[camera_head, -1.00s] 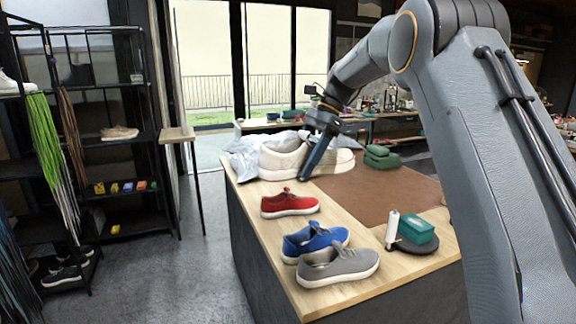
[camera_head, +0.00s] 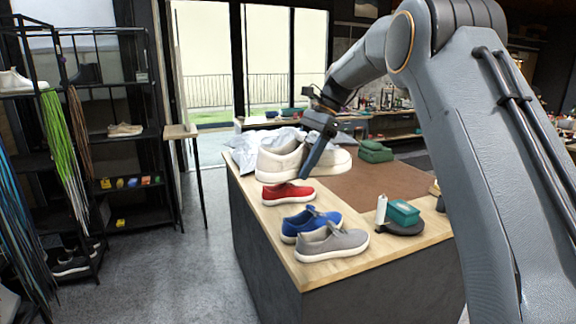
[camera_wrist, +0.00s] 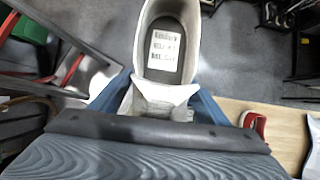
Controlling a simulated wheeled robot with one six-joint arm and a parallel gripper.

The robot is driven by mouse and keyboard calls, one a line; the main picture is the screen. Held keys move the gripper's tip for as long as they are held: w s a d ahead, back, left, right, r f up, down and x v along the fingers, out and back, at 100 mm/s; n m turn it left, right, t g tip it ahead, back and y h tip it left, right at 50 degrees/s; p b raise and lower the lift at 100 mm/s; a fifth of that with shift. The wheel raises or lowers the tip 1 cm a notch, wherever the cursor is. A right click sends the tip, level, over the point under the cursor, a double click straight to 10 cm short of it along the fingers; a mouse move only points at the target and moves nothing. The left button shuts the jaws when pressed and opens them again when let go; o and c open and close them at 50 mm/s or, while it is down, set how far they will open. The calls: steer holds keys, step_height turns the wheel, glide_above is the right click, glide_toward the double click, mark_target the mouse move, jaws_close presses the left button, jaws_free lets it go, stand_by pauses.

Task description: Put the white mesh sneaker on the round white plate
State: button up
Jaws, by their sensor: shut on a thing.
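The white mesh sneaker (camera_head: 280,161) is at the far left part of the wooden table in the head view, with my dark gripper (camera_head: 307,172) across it. The round white plate is not seen in either view.
A red sneaker (camera_head: 288,194), a blue sneaker (camera_head: 311,222) and a grey sneaker (camera_head: 331,243) stand along the table's left side. Crumpled pale wrapping (camera_head: 247,150) lies behind.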

steer(key=s+d+f+n+g+h, duration=0.15)
steer(key=s+d+f+n, duration=0.45)
steer(key=f, duration=0.7)
steer(key=s+d+f+n+g+h, duration=0.1)
steer(key=s+d+f+n+h, duration=0.15)
steer(key=s+d+f, duration=0.7)
steer(key=s+d+f+n+g+h, duration=0.15)
steer(key=s+f+n, duration=0.35)
steer(key=f, duration=1.1)
steer(key=w+f+b, duration=0.2)
steer(key=f+b, duration=0.5)
steer(key=w+f+b, duration=0.2)
steer(key=f+b, duration=0.4)
steer(key=b, duration=0.1)
steer(key=shift+w+a+f, duration=0.3)
steer(key=shift+w+f, duration=0.05)
